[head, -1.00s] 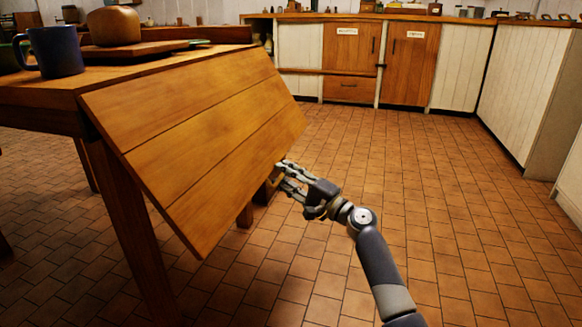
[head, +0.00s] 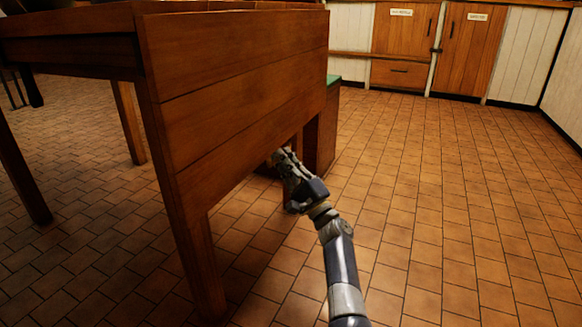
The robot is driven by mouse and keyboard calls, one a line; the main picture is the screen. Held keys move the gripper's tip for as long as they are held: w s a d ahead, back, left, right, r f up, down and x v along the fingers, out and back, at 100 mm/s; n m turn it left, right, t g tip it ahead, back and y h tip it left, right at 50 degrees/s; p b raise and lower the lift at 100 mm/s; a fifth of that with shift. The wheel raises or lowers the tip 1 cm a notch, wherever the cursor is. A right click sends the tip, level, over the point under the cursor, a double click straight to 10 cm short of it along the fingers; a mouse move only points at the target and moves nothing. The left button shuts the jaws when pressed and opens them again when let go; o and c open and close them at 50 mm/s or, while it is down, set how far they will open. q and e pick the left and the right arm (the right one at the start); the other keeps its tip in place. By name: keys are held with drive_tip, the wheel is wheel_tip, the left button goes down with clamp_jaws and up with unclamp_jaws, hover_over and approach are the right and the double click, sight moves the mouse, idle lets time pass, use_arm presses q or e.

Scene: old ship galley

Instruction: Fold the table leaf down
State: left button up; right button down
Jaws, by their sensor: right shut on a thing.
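The table leaf (head: 240,90), made of wide brown planks, hangs down almost upright along the near side of the wooden table (head: 70,50). My right gripper (head: 281,157) is at the lower edge of the leaf, toward its far end. It is shut on that edge, and its fingertips are partly hidden by the leaf. My left gripper is out of view.
A table leg (head: 203,265) stands below the near end of the leaf. A brown wooden piece with a green top (head: 333,80) stands just beyond the far end. White and brown cabinets (head: 400,45) line the back. The tiled floor (head: 450,200) to the right is clear.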

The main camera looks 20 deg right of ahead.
drive_tip(key=shift+w+a+r+y, duration=0.25)
drive_tip(key=shift+a+r, duration=0.1)
drive_tip(key=shift+a, duration=0.1)
drive_tip(key=shift+w+a+r+y, duration=0.15)
drive_tip(key=shift+a+r+y, duration=0.15)
drive_tip(key=shift+a, duration=0.1)
drive_tip(key=c, duration=1.9)
unclamp_jaws()
drive_tip(key=shift+a, duration=0.1)
drive_tip(key=shift+o, duration=1)
drive_tip(key=shift+w+a+f, duration=0.1)
drive_tip(key=shift+w+a, duration=0.15)
drive_tip(key=shift+d, duration=0.1)
drive_tip(key=shift+s+d, duration=0.1)
